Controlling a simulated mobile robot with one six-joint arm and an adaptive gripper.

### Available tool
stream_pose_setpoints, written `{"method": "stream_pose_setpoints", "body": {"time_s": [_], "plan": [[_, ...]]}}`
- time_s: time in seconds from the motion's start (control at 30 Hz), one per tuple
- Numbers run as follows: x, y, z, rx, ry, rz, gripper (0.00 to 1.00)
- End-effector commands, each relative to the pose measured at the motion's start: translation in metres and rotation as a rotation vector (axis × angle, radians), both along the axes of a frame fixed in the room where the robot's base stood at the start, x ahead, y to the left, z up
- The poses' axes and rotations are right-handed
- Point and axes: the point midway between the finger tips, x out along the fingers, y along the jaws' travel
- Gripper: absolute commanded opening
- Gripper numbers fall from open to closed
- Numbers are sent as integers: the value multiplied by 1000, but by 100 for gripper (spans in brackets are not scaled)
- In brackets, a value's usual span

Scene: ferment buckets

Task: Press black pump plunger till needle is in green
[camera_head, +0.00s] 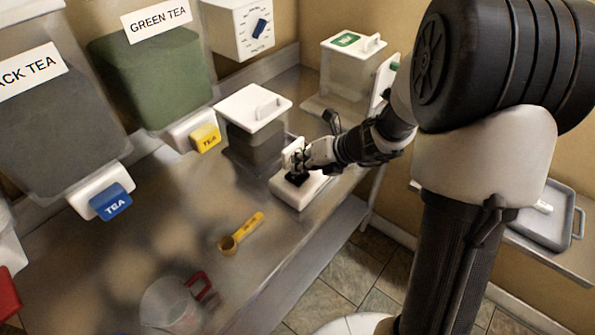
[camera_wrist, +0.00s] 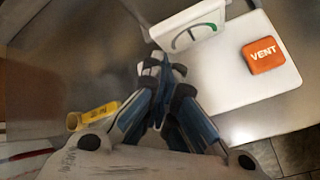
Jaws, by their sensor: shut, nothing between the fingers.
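The black pump plunger (camera_head: 296,180) sits on a white pump base (camera_head: 312,190) on the metal counter in the head view. My gripper (camera_head: 298,163) is shut and empty directly above the plunger, its fingertips at or very near the plunger's top; I cannot tell whether they touch. In the wrist view my gripper (camera_wrist: 165,72) points at the base (camera_wrist: 235,85), and its fingers hide the plunger. The white gauge (camera_wrist: 188,28) stands beside the fingertips, with a green arc on its right side and a dark part on its left. The needle is too small to read.
An orange VENT button (camera_wrist: 268,56) lies on the base right of my fingers. A lidded clear bucket (camera_head: 255,112) stands behind the pump. A yellow scoop (camera_head: 240,233) and a clear measuring jug (camera_head: 172,303) lie left of it. The counter's front edge is close.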

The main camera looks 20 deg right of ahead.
Motion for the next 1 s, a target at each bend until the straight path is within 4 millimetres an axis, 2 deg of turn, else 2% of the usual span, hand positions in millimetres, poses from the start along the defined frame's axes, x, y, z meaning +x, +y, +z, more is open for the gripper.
{"method": "stream_pose_setpoints", "body": {"time_s": [1.0], "plan": [[-1, 0, -15, 0, 5, 2, 0]]}}
